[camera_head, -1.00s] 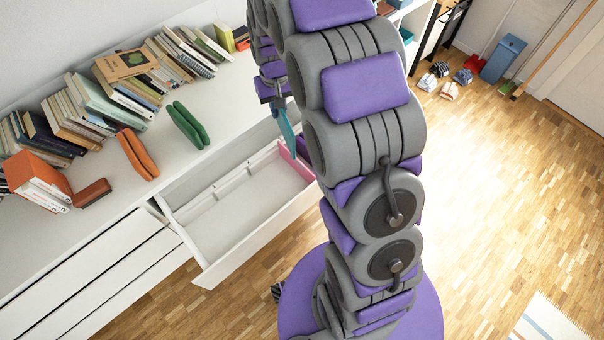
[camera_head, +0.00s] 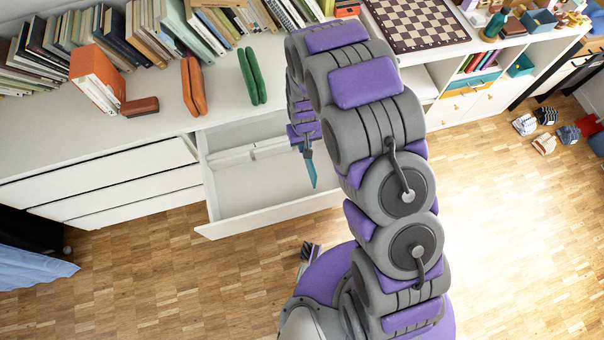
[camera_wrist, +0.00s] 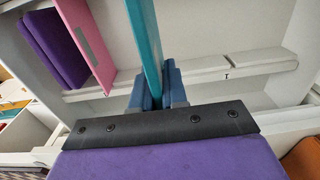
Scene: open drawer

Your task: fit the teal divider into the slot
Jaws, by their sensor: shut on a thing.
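My gripper (camera_wrist: 158,87) is shut on the teal divider (camera_wrist: 147,38), which stands out from between its blue fingers in the wrist view. In the head view the teal divider (camera_head: 310,169) hangs below my gripper (camera_head: 307,150), over the open white drawer (camera_head: 270,213). A white rail with a slot gap (camera_wrist: 229,72) runs along the drawer's side in the wrist view, right of the divider.
Books (camera_head: 120,38), an orange case (camera_head: 193,86) and a green case (camera_head: 251,76) stand on the dresser top behind the drawer. A chessboard (camera_head: 420,22) lies at the back right. The drawer's middle floor is bare.

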